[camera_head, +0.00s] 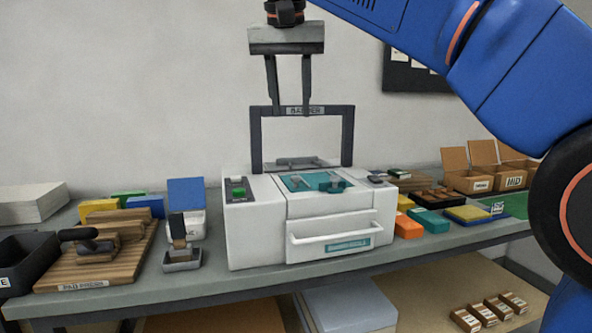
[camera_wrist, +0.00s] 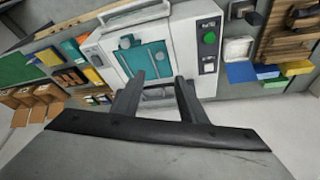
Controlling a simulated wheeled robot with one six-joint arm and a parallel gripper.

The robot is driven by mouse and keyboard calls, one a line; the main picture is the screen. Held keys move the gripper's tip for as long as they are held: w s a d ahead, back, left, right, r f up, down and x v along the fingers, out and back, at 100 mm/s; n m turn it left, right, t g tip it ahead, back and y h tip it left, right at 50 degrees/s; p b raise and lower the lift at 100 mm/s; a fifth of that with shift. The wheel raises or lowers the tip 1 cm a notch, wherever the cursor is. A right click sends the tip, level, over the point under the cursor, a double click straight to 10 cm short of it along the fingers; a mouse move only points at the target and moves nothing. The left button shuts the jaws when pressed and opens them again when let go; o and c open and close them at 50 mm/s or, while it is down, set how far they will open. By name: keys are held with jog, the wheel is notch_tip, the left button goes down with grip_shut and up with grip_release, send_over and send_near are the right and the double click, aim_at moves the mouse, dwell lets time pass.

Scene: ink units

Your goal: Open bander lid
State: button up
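The bander (camera_head: 300,225) is a white machine in the middle of the bench. Its teal top deck (camera_head: 315,181) with small knobs is exposed, and it also shows in the wrist view (camera_wrist: 145,60). A dark upright frame labelled BANDER (camera_head: 347,135) rises from the machine's back. I cannot tell if this frame is the lid or part of it. My gripper (camera_head: 290,116) points down at the frame's top bar, its two fingers apart and no object clearly held. In the wrist view my gripper (camera_wrist: 158,76) shows spread fingers over the machine's rear; contact cannot be judged.
A wooden board with a handled tool (camera_head: 95,265) and a small stand (camera_head: 182,255) are left of the bander. Coloured blocks (camera_head: 407,226) and open cardboard boxes (camera_head: 468,170) are on the right. A wall is behind. Clear bench shows along the front edge.

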aim_at(295, 178)
jog(key=x, duration=1.7)
jog(key=shift+d+f, duration=0.1)
jog(key=shift+f, duration=0.05)
grip_shut()
